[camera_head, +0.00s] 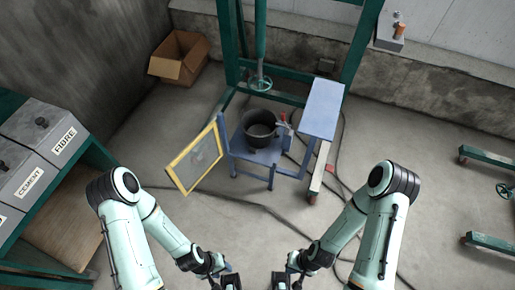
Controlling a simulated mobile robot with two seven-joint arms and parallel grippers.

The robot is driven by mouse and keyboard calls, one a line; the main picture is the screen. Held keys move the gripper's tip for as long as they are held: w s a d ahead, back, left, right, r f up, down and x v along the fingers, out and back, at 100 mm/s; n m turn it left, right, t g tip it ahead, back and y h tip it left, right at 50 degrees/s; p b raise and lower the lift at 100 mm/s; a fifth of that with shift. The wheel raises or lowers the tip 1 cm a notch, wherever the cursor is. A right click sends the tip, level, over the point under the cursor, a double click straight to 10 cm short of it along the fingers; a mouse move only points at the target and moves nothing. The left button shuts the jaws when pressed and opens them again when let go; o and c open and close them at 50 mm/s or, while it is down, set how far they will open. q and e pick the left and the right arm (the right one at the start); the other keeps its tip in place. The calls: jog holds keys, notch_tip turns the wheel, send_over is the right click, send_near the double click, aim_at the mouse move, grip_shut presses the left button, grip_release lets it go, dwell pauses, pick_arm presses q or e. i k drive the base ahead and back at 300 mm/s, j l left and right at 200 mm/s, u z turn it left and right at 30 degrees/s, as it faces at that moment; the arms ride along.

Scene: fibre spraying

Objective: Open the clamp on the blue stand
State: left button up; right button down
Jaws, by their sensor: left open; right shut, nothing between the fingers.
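The blue stand (262,157) is in the middle of the head view, low on the floor, with a black pot (260,128) on it. A small red part (284,117), perhaps the clamp's handle, shows just right of the pot; it is too small to tell whether the clamp is open or shut. My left gripper (226,284) is open at the bottom edge, partly cut off. My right gripper (287,284) is shut and empty at the bottom edge, also partly cut off. Both grippers are well short of the stand and apart from it.
A yellow-framed panel (180,181) leans left of the stand. A blue raised shelf (321,108) stands right of it. A green frame with a handwheel (261,83) rises behind. Cables cross the floor. Fibre and cement bins (42,133) stand left; a cardboard box (180,58) lies back left.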

aim_at(282, 114)
jog(key=i+j+u, duration=0.15)
jog(key=i, duration=0.35)
jog(key=i+j+u, duration=0.2)
jog(key=i, duration=0.3)
